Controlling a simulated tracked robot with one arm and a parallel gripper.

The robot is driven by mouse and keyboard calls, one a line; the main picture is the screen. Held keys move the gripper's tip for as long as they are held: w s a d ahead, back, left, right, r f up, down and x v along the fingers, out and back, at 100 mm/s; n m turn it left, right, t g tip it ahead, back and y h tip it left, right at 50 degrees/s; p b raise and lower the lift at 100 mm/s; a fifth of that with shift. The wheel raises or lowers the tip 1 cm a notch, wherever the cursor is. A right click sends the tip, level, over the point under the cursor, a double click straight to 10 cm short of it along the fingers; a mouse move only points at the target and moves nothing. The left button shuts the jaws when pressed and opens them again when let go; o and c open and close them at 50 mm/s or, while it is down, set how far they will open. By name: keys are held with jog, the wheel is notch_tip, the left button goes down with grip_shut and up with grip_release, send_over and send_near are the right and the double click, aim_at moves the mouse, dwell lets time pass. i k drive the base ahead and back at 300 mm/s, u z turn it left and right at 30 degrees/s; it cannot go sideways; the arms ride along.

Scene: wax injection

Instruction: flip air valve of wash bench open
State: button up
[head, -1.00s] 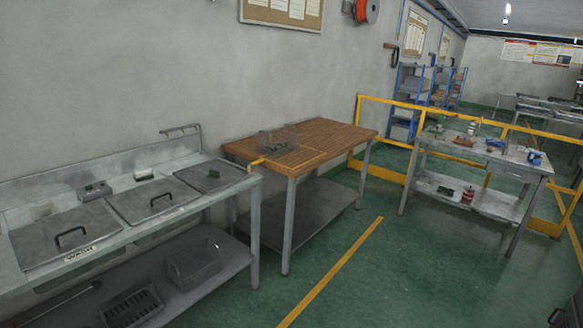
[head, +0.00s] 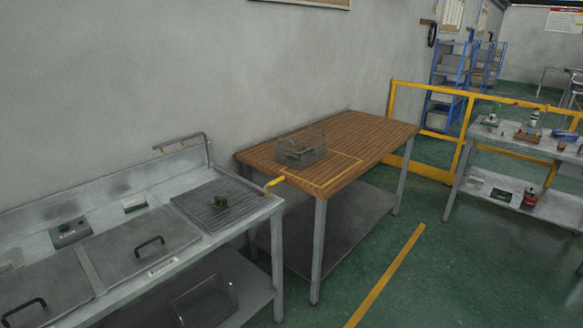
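The wash bench (head: 262,213) is a grey metal bench along the wall at the lower left. A small yellow lever-like piece (head: 275,182) sticks out at its right end, by the corner nearest the wooden table. It looks like the air valve's handle, but it is too small to tell its body or whether it is open or shut. My gripper is not in view, and nothing is seen touching the yellow piece.
A wooden table (head: 376,146) with a wire basket (head: 301,150) stands close right of the bench. Lidded wells (head: 145,235) and a grate (head: 190,203) with a small green item are on the bench. A yellow railing (head: 440,93) stands behind. Green floor (head: 440,275) is open at the lower right.

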aim_at(282, 177)
jog(key=z, duration=0.1)
jog(key=i, duration=3.45)
jog(key=z, duration=0.1)
